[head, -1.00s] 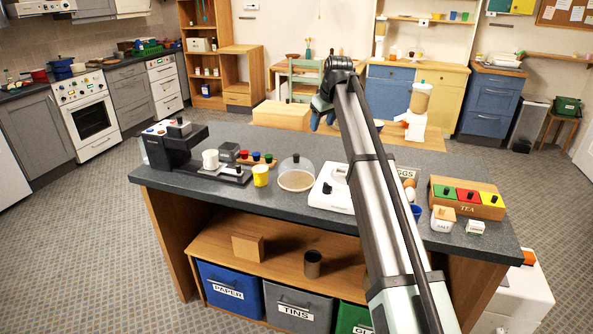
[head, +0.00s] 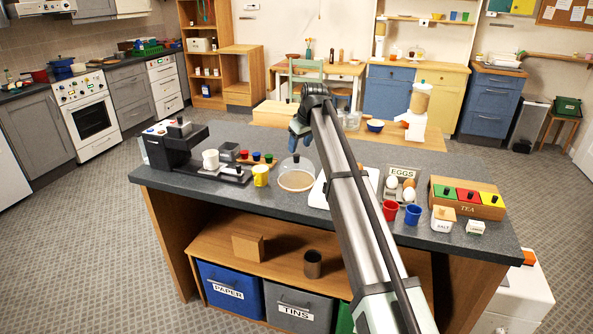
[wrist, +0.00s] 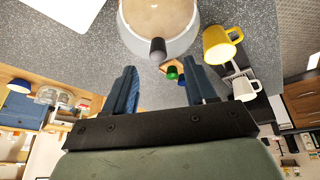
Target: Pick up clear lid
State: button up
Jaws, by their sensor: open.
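The clear lid (head: 296,168) is a see-through dome with a dark knob, sitting over a round tan board (head: 296,182) on the dark grey counter. In the wrist view the lid (wrist: 185,44) shows at the top middle, its dark knob (wrist: 158,50) pointing toward my gripper. My gripper (head: 296,137) hangs just behind and above the lid in the head view. In the wrist view its two blue fingers (wrist: 160,88) are spread apart with nothing between them, and the knob lies ahead of the gap.
A yellow mug (head: 261,175) stands close left of the lid, with a black coffee machine (head: 178,150) and white mug (head: 211,160) beyond.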

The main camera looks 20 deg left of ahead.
aim_at(297, 155)
jog(key=shift+x, duration=2.65)
jog(key=shift+d, duration=0.15)
grip_shut()
